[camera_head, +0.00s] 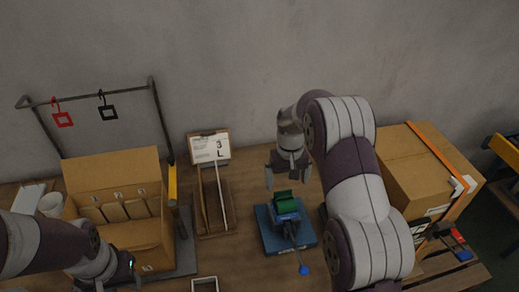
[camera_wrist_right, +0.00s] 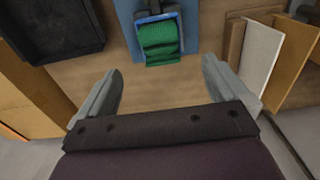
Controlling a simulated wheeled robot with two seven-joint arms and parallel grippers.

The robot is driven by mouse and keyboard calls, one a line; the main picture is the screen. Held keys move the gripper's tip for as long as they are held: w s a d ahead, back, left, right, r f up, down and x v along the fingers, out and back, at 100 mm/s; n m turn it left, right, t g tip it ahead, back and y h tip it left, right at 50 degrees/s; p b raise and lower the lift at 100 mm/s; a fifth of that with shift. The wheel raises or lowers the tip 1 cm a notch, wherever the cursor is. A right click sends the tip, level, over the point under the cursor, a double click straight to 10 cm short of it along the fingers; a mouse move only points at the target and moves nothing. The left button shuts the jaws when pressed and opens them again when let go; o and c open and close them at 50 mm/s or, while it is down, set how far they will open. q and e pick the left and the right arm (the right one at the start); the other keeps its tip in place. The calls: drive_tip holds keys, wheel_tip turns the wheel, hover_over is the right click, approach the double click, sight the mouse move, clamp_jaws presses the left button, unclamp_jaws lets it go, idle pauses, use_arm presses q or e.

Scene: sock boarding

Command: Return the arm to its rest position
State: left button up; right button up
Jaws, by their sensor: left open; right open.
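My right gripper (camera_head: 287,177) is open and empty. It hangs above the table, just behind a blue device with a green sock-like roll (camera_head: 285,201) on it. In the right wrist view the open fingers (camera_wrist_right: 160,92) have bare table between them, and the green roll (camera_wrist_right: 160,42) lies beyond them, apart from both. My left arm (camera_head: 45,245) comes in at the lower left, in front of the open cardboard box. Its gripper fingers are at or below the bottom edge of the head view and are not clearly visible.
An open cardboard box (camera_head: 110,165) with dividers stands at the left. A rail (camera_head: 95,95) behind it carries a red and a black hook tag. A card (camera_head: 210,148) reading "3 L" stands by a wooden tray (camera_head: 214,205). A strapped carton (camera_head: 408,170) stands right of my right arm.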

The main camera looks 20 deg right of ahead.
drive_tip(key=shift+w+f, duration=0.1)
drive_tip(key=shift+w, duration=0.1)
drive_tip(key=s, duration=0.1)
drive_tip(key=s+f, duration=0.1)
drive_tip(key=s, duration=0.1)
drive_tip(key=shift+a+f, duration=0.2)
drive_tip(key=shift+f, duration=0.05)
drive_tip(key=s+a+r, duration=0.3)
drive_tip(key=s, duration=0.6)
drive_tip(key=s+a+r+t, duration=0.1)
drive_tip(key=s+a+r, duration=0.2)
drive_tip(key=s, duration=0.7)
drive_tip(key=shift+r+n, duration=0.4)
drive_tip(key=shift+r, duration=0.2)
drive_tip(key=shift+s, duration=0.15)
